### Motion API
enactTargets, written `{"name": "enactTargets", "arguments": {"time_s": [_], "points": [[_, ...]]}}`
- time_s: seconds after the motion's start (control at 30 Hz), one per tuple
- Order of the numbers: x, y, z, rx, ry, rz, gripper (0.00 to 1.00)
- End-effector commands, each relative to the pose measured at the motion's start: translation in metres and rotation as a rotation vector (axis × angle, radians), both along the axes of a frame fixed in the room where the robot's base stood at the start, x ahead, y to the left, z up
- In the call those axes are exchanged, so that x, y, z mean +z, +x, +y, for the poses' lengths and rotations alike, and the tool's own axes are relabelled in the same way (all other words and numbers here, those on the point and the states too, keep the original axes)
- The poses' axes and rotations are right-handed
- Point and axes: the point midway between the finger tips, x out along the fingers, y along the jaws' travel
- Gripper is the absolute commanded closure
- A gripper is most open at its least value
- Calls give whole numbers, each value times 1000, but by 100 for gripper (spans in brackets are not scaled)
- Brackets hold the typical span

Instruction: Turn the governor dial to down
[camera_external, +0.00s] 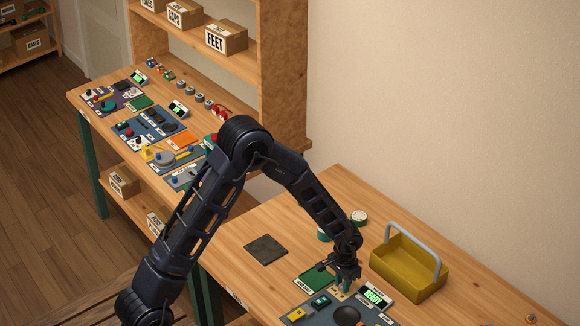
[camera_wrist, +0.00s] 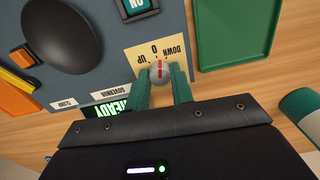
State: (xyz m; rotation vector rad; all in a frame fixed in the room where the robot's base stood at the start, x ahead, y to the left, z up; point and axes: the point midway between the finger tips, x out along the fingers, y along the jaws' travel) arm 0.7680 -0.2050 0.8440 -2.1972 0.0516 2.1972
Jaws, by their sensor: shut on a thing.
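The governor dial (camera_wrist: 160,72) is a small round grey knob with a red line on its face. It sits at the edge of a cream plate (camera_wrist: 150,52) marked DOWN, 0 and UP in the wrist view. My gripper (camera_wrist: 164,77) has its two green fingers on either side of the dial and is shut on it. In the external view my gripper (camera_external: 344,283) reaches down to the panel, and the dial is too small and covered to make out. The exact mark the red line points to is hard to tell.
A dark dome (camera_wrist: 60,40) stands on the blue-grey panel, near a green ON switch (camera_wrist: 137,8). A green tray (camera_wrist: 238,30) lies right of the dial. A READY display (camera_external: 374,297) and a yellow carrier (camera_external: 408,272) stand close by. A dark mat (camera_external: 266,249) lies left.

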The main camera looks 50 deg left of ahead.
Motion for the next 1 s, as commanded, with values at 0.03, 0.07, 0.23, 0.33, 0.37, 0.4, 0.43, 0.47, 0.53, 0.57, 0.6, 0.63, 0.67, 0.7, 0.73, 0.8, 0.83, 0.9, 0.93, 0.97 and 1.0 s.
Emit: {"name": "enactTargets", "arguments": {"time_s": [0.03, 0.07, 0.23, 0.33, 0.37, 0.4, 0.43, 0.47, 0.53, 0.57, 0.6, 0.63, 0.67, 0.7, 0.73, 0.8, 0.83, 0.9, 0.93, 0.97, 1.0], "points": [[0, 0, 0, -38, -1, 0, 100], [0, 0, 0, -64, -1, 0, 100], [0, 0, 1, -207, 0, 0, 100], [0, 0, 0, -283, 0, 0, 100], [0, 0, 0, -304, -1, 0, 100], [0, 0, 0, -330, -1, 0, 100], [0, 0, 0, -350, -1, 0, 100], [0, 0, 0, -367, -1, 0, 100], [0, 0, 0, -405, 0, 0, 100], [0, 0, 0, -420, 0, 0, 100], [0, 0, 1, -436, 0, 0, 100], [0, 0, 1, -449, 0, 0, 100], [0, 0, 1, -459, 0, 0, 100], [0, 0, 1, -471, 0, 0, 100], [0, 0, 1, -479, 0, 0, 100], [0, 0, 1, -494, 0, 0, 100], [0, 0, 1, -499, 0, 0, 100], [0, 0, 0, -507, 0, 0, 100], [0, 0, 0, -510, 0, 0, 100], [0, 0, 0, -512, 0, -1, 100], [0, 0, 0, -513, 0, -1, 100]]}}
